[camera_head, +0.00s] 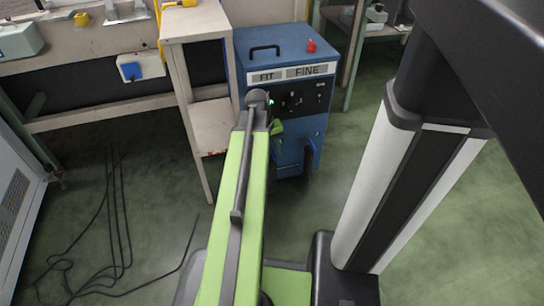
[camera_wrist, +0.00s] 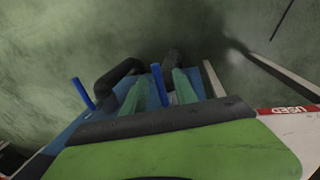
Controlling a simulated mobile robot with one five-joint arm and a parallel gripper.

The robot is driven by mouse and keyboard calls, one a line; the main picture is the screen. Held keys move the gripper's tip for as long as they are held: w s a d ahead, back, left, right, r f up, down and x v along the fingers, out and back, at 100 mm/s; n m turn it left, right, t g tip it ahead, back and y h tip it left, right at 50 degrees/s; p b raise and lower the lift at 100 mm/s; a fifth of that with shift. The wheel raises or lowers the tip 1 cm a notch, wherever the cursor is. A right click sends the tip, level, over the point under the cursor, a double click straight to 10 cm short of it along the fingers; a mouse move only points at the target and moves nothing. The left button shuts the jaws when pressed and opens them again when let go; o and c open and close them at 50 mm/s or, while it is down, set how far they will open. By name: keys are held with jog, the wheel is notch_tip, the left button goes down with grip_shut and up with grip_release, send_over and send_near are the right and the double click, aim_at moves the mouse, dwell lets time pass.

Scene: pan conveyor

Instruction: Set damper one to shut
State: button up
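In the head view the blue cabinet (camera_head: 283,40) has "FIT" and "FINE" labels and a dark front panel (camera_head: 312,97). In the wrist view two blue upright levers stand on a blue surface, one on the left (camera_wrist: 83,93) and one near the middle (camera_wrist: 160,85). I see no damper number on either, so I cannot tell which is damper one. My gripper (camera_wrist: 160,95) is open; its two green fingers appear on either side of the middle lever. I cannot tell whether they touch it. In the head view my arm hides most of the gripper (camera_head: 276,127).
A black curved pipe (camera_wrist: 118,75) lies beside the left finger. A red knob (camera_head: 311,46) and a black handle (camera_head: 264,49) are on the cabinet top. A pale bench frame (camera_head: 196,25) stands close on the left. Cables (camera_head: 115,230) lie on the green floor, which is open on the right.

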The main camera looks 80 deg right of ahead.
grip_shut()
jog(key=shift+w, duration=0.1)
dwell(1.2)
